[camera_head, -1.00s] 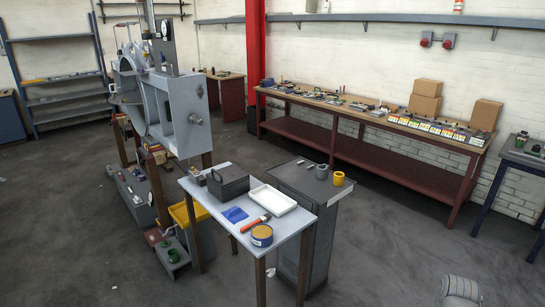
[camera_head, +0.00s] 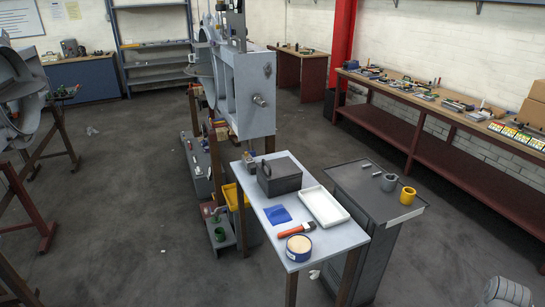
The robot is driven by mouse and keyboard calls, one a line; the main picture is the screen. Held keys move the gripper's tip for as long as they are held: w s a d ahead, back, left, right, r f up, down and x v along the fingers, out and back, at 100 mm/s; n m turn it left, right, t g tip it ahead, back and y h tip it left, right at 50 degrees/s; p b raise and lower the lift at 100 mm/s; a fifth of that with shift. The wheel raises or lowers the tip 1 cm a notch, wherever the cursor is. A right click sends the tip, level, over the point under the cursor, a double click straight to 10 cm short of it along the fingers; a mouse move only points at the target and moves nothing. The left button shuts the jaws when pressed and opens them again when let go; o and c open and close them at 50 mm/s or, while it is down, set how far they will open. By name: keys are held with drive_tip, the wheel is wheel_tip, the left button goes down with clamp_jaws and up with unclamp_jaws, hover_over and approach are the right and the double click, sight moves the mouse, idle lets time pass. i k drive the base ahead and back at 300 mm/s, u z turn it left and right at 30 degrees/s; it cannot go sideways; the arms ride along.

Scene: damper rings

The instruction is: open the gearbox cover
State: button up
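A large grey metal housing (camera_head: 250,92) stands on legs at upper centre, with a short shaft stub (camera_head: 259,100) on its right face. It looks like the gearbox, but I cannot tell which part is its cover. A second grey housing (camera_head: 15,95) on a dark red stand is cut off at the left edge. My gripper is not in view.
A light-topped table (camera_head: 330,240) in front of the housing carries a dark box (camera_head: 279,178), white tray (camera_head: 323,206), blue cloth (camera_head: 277,215), orange-handled brush (camera_head: 296,230) and tin (camera_head: 299,248). Floor between the housings is mostly clear.

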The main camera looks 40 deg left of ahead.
sight(280, 168)
drive_tip(key=u, duration=0.3)
drive_tip(key=i, duration=0.9)
drive_tip(key=u, duration=0.85)
drive_tip(key=i, duration=0.9)
drive_tip(key=u, duration=0.4)
drive_tip(key=k, duration=0.9)
drive_tip(key=u, duration=0.1)
drive_tip(key=i, duration=0.35)
drive_tip(key=u, duration=0.05)
